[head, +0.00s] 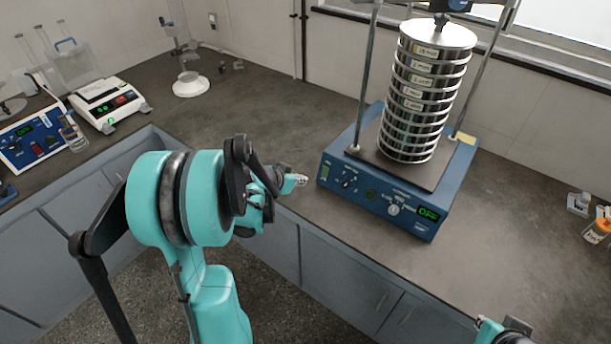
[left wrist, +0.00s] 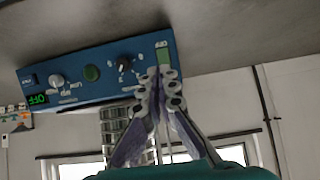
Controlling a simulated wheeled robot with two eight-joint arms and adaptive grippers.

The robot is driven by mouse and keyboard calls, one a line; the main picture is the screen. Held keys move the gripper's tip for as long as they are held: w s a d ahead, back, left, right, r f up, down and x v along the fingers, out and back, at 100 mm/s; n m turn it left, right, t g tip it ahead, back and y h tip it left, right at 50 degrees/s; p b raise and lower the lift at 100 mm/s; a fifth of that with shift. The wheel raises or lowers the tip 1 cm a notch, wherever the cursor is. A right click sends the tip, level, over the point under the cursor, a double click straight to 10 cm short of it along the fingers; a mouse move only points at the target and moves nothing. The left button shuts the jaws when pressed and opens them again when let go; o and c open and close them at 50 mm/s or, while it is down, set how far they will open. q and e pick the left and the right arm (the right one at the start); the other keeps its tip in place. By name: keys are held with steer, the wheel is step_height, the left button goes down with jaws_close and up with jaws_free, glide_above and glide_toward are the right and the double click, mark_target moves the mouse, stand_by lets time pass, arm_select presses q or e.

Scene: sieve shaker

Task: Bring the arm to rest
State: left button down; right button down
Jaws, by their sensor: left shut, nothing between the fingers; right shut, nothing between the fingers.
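My left arm reaches in from the left in the head view. Its gripper (head: 300,180) is shut and empty, over the bench's front edge, left of the blue sieve shaker (head: 338,193). In the left wrist view the shut fingers (left wrist: 163,74) lie in front of the shaker's panel (left wrist: 100,80), which appears upside down. A steel sieve stack (head: 420,100) stands upright on the shaker between two rods. The display reads OFF. My right gripper (head: 482,322) shows only partly at the bottom right edge of the head view, shut, with most of it cut off.
A white-based stand (head: 190,85) is at the back. An orange-labelled bottle (head: 597,230) is at the right. The bench (head: 260,110) behind my left gripper is clear.

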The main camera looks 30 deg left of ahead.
arm_select(q)
steer(key=shift+s, duration=0.15)
stand_by(0.4)
steer(key=s+d+r+g, duration=0.1)
steer(key=s+d+r, duration=0.25)
steer(key=d, duration=0.35)
steer(key=s+d+r+g, duration=0.1)
steer(key=s+d+r, duration=0.25)
steer(key=d, duration=0.35)
steer(key=s+d+n, duration=0.1)
steer(key=s+d, duration=0.5)
steer(key=s, duration=0.6)
steer(key=shift+s+r+g+y, duration=0.3)
steer(key=shift+r+y, duration=0.1)
steer(key=shift+r, duration=0.05)
steer(key=shift+d, duration=0.1)
